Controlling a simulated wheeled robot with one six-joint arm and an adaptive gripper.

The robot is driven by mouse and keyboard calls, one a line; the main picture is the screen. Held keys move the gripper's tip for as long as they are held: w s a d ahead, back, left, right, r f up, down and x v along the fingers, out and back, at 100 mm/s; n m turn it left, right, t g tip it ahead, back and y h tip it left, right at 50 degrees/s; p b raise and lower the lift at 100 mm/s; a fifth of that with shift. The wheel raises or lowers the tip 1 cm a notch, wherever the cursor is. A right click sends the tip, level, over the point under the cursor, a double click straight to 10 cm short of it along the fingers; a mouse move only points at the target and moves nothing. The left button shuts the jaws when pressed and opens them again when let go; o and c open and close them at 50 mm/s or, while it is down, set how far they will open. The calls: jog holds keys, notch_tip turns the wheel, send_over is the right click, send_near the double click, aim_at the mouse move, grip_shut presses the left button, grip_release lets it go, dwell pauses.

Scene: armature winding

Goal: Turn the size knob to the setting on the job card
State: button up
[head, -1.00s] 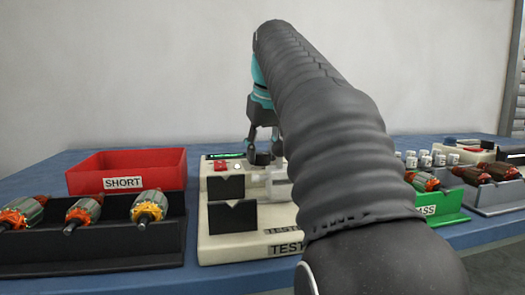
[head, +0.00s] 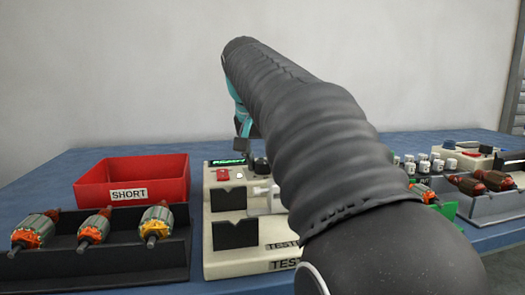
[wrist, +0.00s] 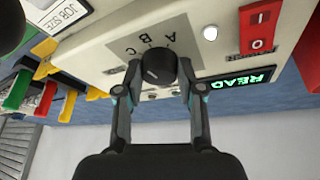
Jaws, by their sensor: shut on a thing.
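The size knob (wrist: 158,66) is round and black, with letters A, B and C printed beside it on the cream tester (wrist: 225,25). My gripper (wrist: 160,72) has one finger on each side of the knob and is shut on it. A pale mark shows on the knob, but I cannot tell which letter it points at. In the head view the knob (head: 261,166) stands on the tester (head: 225,262), and my arm hides most of my gripper. A white JOB SIZE card (wrist: 62,14) shows at the top left of the wrist view; its setting is cut off.
A red switch (wrist: 261,27) and a lit green display (wrist: 244,80) sit beside the knob. A red SHORT bin (head: 130,182) and a black rack (head: 110,262) with several armatures stand left of the tester. More trays stand to the right, partly behind my arm.

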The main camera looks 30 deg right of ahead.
jog(key=shift+m+g+p, duration=0.3)
jog(key=shift+m+p, duration=0.2)
jog(key=shift+m, duration=0.4)
jog(key=o, duration=1.1)
jog(key=shift+o, duration=0.2)
jog(key=v, duration=1.2)
jog(key=shift+a, duration=0.2)
jog(key=shift+w+f, duration=0.1)
